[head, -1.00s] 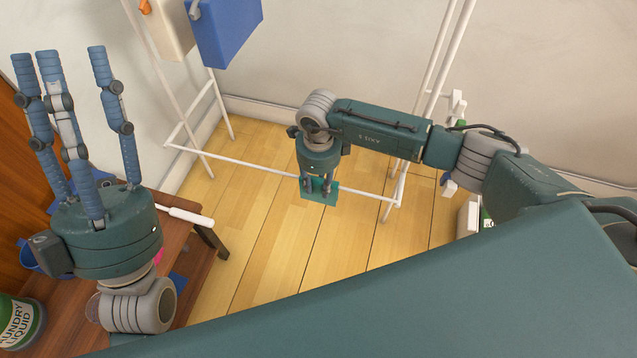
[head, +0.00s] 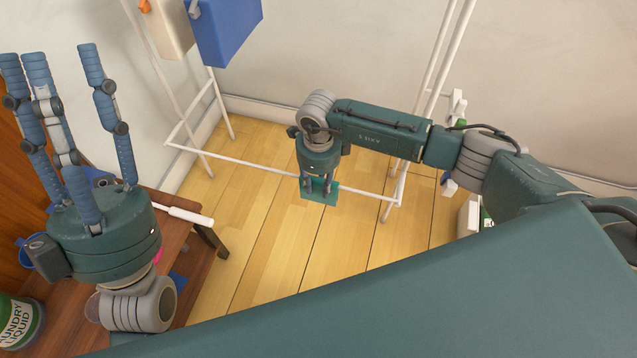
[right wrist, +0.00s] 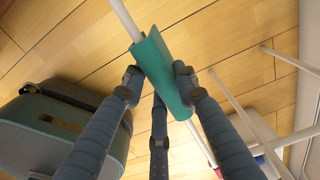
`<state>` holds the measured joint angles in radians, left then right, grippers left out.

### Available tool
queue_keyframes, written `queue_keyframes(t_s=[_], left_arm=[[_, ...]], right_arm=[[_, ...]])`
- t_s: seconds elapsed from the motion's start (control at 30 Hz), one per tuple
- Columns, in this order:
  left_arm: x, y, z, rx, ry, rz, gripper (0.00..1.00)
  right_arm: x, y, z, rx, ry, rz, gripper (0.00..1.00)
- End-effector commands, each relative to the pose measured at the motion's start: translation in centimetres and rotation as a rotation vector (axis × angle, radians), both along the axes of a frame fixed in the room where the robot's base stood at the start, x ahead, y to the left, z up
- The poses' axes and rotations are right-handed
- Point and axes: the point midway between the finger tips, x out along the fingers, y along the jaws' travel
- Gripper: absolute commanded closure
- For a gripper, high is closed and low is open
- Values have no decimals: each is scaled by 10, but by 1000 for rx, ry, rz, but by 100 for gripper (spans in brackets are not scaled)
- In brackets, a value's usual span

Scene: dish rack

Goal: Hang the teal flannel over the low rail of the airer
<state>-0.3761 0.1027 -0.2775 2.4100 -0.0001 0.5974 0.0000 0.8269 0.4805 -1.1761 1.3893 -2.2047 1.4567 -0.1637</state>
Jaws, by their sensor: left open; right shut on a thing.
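The teal flannel (head: 322,198) is at the low white rail (head: 258,169) of the airer, near the rail's right part. In the right wrist view the flannel (right wrist: 163,72) lies folded across the rail (right wrist: 126,20), which comes out on both sides of it. My right gripper (head: 319,187) points down over the rail and is shut on the flannel; its fingers also show around the cloth in the right wrist view (right wrist: 158,80). Part of the flannel is hidden by the fingers. My left gripper (head: 65,65) is open, empty and points up at the left.
A blue cloth (head: 228,30) and a cream cloth (head: 167,27) hang higher on the airer. A wooden table (head: 196,262) at lower left bears a laundry liquid container (head: 20,322). A white box (head: 468,216) stands right of the airer. The floor before the rail is clear.

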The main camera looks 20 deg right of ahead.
Motion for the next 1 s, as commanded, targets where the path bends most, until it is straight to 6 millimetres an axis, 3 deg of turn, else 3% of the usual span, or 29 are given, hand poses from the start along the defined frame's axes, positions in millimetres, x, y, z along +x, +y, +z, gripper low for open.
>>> queue_keyframes(t_s=[0.33,0.37,0.47,0.8,1.0], left_arm=[[-5,1,3,-7,-23,-1,56],[-5,1,3,-7,-24,-1,56],[-5,1,3,-7,-24,-1,56],[-3,1,-1,-9,-11,-2,56],[-4,1,1,-8,-14,-1,56]], right_arm=[[0,0,-1,0,0,0,100],[0,0,-1,0,0,0,69],[0,0,-1,0,0,0,49],[0,0,1,1,-1,0,49],[2,0,29,2,-5,1,49]])
